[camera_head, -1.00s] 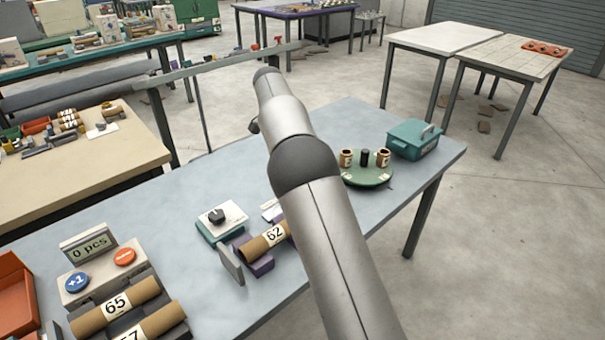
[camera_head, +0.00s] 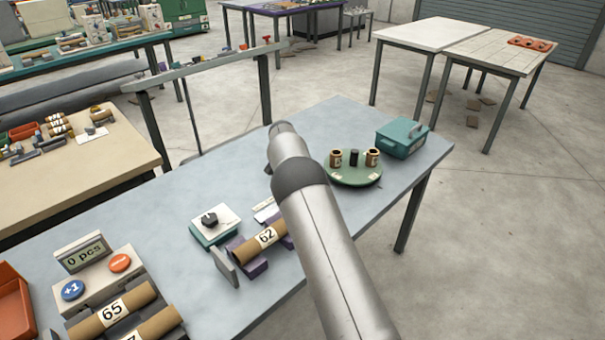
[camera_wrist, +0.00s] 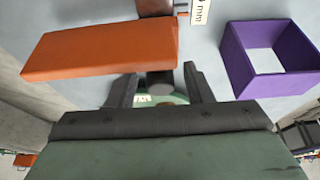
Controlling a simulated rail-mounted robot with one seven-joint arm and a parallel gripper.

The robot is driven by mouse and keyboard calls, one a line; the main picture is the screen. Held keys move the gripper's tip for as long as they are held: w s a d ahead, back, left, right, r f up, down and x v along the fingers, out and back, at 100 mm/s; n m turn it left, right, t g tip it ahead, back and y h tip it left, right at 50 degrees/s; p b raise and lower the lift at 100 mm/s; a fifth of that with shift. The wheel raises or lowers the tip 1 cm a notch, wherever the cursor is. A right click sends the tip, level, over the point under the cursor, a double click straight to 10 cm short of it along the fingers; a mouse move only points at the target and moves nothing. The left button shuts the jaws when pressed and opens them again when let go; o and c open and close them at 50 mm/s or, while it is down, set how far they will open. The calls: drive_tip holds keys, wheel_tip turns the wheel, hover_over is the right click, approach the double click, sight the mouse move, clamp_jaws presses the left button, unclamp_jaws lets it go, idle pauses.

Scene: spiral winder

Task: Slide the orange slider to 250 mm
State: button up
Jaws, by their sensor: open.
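An orange slab (camera_wrist: 100,48), which looks like the orange slider, fills the upper left of the wrist view. A strip marked mm (camera_wrist: 201,10) shows at the top edge, its numbers cut off, so I cannot read the slider's position. My gripper (camera_wrist: 162,76) is open, its two dark fingers just right of the slab's middle. A grey cylinder (camera_wrist: 160,83) shows between the fingers; I cannot tell whether it belongs to the slider or whether anything touches it. In the head view my arm hides the gripper and the slider.
A purple square frame (camera_wrist: 268,58) is right of the fingers in the wrist view. On the blue-grey table stand a tube marked 62 (camera_head: 266,236), a knob box (camera_head: 212,224), a counter box (camera_head: 85,270), a green round tray (camera_head: 352,178) and a teal case (camera_head: 401,140).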

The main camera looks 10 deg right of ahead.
drive_tip(key=shift+f, duration=0.15)
clamp_jaws()
drive_tip(key=shift+s+a+f+b, duration=0.1)
drive_tip(key=shift+s+a+b, duration=0.05)
drive_tip(key=shift+a+b, duration=0.2)
drive_tip(key=s+a+b, duration=0.1)
drive_tip(key=a, duration=0.1)
drive_tip(key=s+a+b, duration=0.1)
drive_tip(key=s+a, duration=0.1)
drive_tip(key=s+a+b, duration=0.1)
drive_tip(key=a, duration=0.1)
drive_tip(key=shift+s+a, duration=0.4)
unclamp_jaws()
drive_tip(key=shift+r, duration=0.25)
